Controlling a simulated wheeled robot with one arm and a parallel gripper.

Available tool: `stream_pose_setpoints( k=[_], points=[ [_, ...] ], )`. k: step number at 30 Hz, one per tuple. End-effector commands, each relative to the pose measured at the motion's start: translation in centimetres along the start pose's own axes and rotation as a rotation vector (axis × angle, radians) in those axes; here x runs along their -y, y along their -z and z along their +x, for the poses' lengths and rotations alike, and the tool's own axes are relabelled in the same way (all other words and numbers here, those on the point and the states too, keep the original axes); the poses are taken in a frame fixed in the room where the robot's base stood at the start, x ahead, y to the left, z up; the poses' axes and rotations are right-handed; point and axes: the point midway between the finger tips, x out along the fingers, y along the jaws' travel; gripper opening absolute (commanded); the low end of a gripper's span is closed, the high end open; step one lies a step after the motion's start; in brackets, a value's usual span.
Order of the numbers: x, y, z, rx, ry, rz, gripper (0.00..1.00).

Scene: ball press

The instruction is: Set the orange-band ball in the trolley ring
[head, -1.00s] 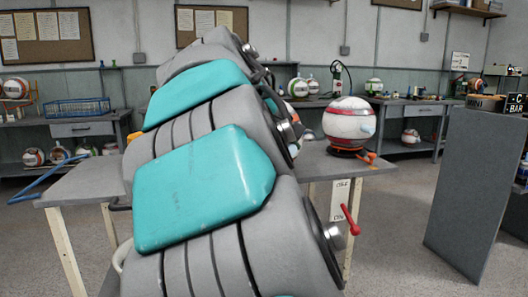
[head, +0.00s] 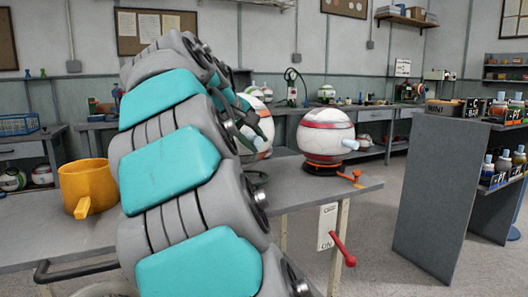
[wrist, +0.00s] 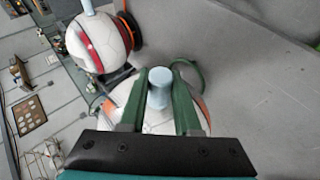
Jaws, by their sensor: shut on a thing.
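My gripper (wrist: 160,100) has its green fingers on either side of the pale blue knob (wrist: 160,88) of a white ball with orange bands (wrist: 128,92), shut on it. In the head view this ball (head: 265,140) is partly hidden behind my arm. Beneath it a green ring (head: 258,178) shows on the grey table (head: 300,195); I cannot tell whether the ball touches it. A white ball with red bands (head: 326,135) sits on a dark ring stand with an orange handle (head: 352,178), to the right. I cannot make out which ring is the trolley's.
A yellow mug (head: 88,185) stands on the left of the table. A red lever (head: 343,248) sticks out at its front right. A grey cabinet (head: 440,195) stands to the right, with clear floor between. Benches with more balls line the back wall.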

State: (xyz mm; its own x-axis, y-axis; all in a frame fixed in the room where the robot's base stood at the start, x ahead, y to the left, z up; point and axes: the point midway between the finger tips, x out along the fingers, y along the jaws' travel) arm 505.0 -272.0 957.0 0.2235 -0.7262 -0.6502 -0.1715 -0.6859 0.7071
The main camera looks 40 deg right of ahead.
Motion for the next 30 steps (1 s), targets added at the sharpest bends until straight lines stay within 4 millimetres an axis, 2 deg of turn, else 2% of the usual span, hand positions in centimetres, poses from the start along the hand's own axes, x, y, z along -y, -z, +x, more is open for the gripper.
stream_pose_setpoints(
  k=[1,6,13,30],
  points=[
    [-0.6,0.5,1.2,0.004,0.001,0.001,0.00],
    [-2.2,1.9,3.8,0.003,0.000,0.002,0.00],
    [-3.0,2.6,5.3,0.002,0.000,0.000,0.00],
    [-0.5,1.6,7.6,0.000,-0.001,0.001,0.00]
  ],
)
